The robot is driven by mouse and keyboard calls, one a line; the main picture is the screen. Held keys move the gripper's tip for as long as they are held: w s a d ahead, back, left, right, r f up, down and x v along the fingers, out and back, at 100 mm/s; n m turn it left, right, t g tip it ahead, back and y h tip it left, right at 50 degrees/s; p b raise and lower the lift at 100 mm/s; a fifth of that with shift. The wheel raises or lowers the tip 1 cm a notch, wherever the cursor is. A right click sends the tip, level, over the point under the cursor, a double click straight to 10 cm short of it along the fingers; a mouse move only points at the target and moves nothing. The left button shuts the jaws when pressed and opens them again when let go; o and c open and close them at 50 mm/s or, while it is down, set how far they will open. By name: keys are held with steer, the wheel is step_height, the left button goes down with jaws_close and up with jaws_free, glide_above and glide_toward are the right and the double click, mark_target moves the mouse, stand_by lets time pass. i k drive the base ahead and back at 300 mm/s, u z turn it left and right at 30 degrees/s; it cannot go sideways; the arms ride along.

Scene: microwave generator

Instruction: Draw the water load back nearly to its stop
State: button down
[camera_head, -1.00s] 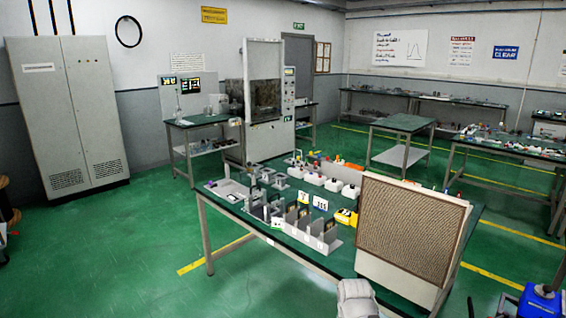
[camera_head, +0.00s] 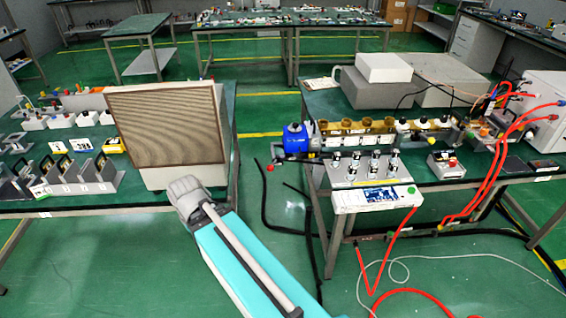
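I cannot tell for sure which part is the water load. A blue unit (camera_head: 297,138) with a small label stands at the left end of the row on the right-hand bench (camera_head: 470,180). A dark rod with a red tip (camera_head: 270,168) sticks out low on its left. Several brass-coloured blocks (camera_head: 352,126) stand to the right of the blue unit. My arm (camera_head: 238,255), a teal link with a grey joint, rises from the bottom centre between two benches. My gripper is not visible, and nothing is seen held.
A brown mesh panel (camera_head: 165,130) stands on the left bench, close to my arm's grey joint. A white box with a display (camera_head: 375,197) is at the right bench's front edge. Red hoses (camera_head: 493,165) and black cables run down to the floor. Green floor lies between the benches.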

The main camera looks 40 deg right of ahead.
mark_target(300, 143)
steer(key=z, duration=1)
